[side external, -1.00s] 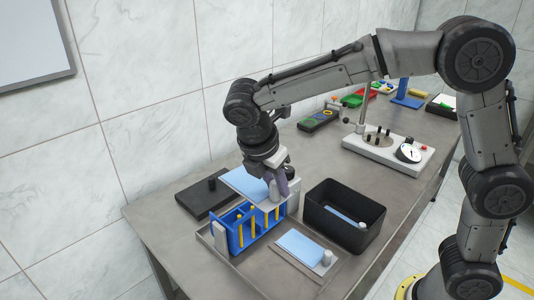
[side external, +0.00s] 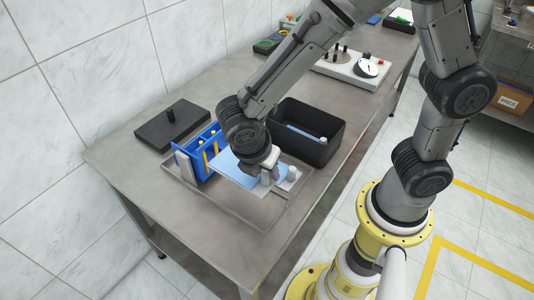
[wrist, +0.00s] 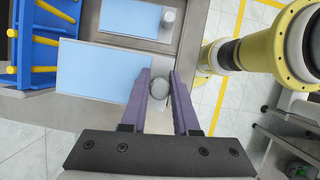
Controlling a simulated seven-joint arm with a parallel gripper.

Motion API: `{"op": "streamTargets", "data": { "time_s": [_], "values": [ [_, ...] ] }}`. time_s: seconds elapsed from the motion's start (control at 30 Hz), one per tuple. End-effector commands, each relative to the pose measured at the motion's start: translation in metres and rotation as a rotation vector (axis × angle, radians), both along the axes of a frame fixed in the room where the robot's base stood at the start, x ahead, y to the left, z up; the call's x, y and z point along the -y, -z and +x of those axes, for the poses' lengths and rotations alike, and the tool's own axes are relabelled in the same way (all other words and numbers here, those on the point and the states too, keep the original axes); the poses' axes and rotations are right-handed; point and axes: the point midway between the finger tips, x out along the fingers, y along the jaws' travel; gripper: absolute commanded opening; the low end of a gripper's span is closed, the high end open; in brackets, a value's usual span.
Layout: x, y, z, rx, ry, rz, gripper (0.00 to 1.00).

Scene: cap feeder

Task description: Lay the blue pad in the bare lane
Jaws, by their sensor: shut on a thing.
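My gripper (wrist: 160,80) is shut on the grey knob (wrist: 159,89) of a pale plate carrying a blue pad (wrist: 104,72). In the side view the held blue pad (side external: 234,170) is just below my wrist, over the metal tray (side external: 238,212). I cannot tell whether it touches the tray. A second blue pad (wrist: 131,17) lies on its own plate, apart from the held one in the wrist picture, with a grey knob (wrist: 169,16). In the side view my arm hides most of it. The tray's front part looks bare; the held plate covers some of its floor.
A blue rack (side external: 195,160) with yellow rods stands at the tray's left. A black bin (side external: 328,150) with a blue pad inside stands to the right. A black slab (side external: 160,132) with a knob lies behind the rack. The table's front left is clear.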

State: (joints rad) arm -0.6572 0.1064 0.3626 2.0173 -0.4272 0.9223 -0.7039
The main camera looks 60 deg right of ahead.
Motion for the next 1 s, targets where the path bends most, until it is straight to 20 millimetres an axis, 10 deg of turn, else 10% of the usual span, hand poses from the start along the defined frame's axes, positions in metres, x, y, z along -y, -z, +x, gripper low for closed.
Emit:
{"op": "streamTargets", "data": {
  "time_s": [1.0],
  "values": [
    [0.000,0.097,0.000,-0.002,-0.001,-0.001,0.00]
  ]
}}
